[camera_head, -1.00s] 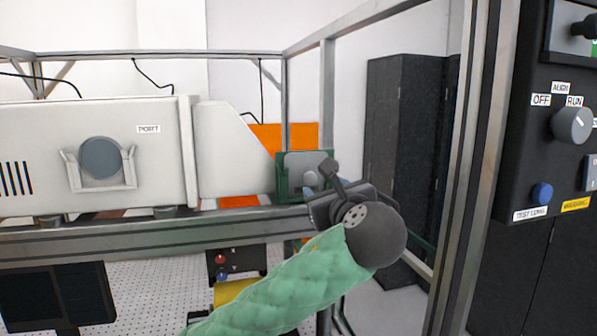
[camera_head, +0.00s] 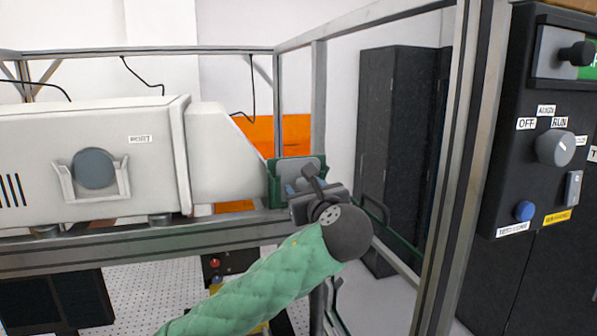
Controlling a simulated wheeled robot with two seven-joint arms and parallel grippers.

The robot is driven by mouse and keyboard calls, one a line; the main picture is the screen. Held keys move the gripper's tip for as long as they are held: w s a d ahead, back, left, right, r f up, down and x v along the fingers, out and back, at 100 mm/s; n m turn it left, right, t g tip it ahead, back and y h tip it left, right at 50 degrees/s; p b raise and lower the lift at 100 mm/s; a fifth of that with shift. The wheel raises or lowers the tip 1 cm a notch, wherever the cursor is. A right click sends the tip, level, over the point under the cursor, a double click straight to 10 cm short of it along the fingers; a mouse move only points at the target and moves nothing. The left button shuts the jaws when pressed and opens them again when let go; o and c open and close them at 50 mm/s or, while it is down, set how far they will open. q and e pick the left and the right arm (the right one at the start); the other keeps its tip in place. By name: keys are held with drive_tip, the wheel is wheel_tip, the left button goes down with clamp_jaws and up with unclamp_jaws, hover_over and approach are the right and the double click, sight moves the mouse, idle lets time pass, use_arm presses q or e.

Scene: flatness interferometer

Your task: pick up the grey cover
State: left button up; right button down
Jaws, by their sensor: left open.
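A round grey cover (camera_head: 94,168) sits upright in a pale U-shaped bracket on the side of the beige instrument (camera_head: 30,135), below and left of a small white label. My left gripper (camera_head: 310,181), on the green-sleeved arm, is open well to the right of this cover. It is in front of a green-framed holder (camera_head: 274,182) with a grey face at the instrument's right end. The gripper hides part of that holder, and I cannot tell whether they touch. My right gripper is not in view.
A metal frame rail (camera_head: 130,244) runs below the instrument, and a frame post (camera_head: 462,170) stands at right. A black control panel (camera_head: 510,180) with a grey knob (camera_head: 555,147) and blue button (camera_head: 524,210) is far right. Dark cabinets (camera_head: 385,130) stand behind.

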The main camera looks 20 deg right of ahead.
use_arm(q)
drive_tip(key=shift+w+d+p, duration=0.1)
drive_tip(key=shift+w+p, duration=0.2)
drive_tip(key=shift+w, duration=0.75)
drive_tip(key=shift+s, duration=0.1)
drive_tip(key=shift+c, duration=0.4)
drive_tip(key=c, duration=0.9)
